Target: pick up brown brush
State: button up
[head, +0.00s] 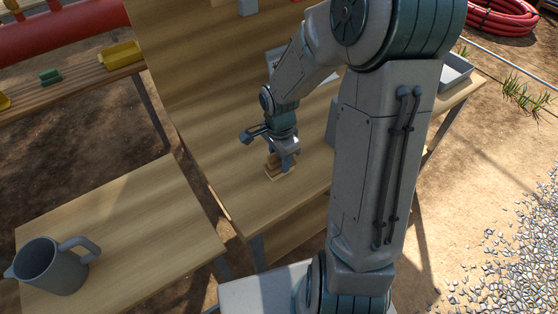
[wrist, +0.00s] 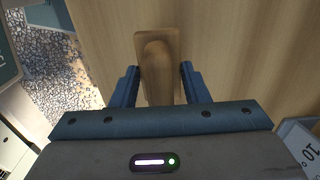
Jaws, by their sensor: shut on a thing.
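The brown brush (wrist: 157,75) is a small wooden block with a raised, rounded handle. It lies on the wooden table, seen between my fingers in the wrist view. In the head view the brush (head: 273,165) sits below my gripper (head: 284,160) near the table's front edge. My gripper (wrist: 158,85) points down and is shut on the brush, with one finger on each side of it. The fingers hide part of the brush in the head view.
A grey jug (head: 50,268) stands on a lower wooden table (head: 150,215) at left. A grey tray (head: 455,72) sits at the table's far right. A yellow bin (head: 121,55) and a green block (head: 50,76) rest on a shelf behind. Table space around the brush is clear.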

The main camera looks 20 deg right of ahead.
notch_tip(320, 180, up, 3)
jog(key=shift+w+d+f, duration=0.1)
jog(key=shift+d, duration=0.05)
jog(key=w+d+r, duration=0.3)
jog(key=d+r, duration=0.3)
jog(key=d, duration=0.5)
jog(key=shift+r, duration=0.3)
jog(key=shift+w, duration=0.1)
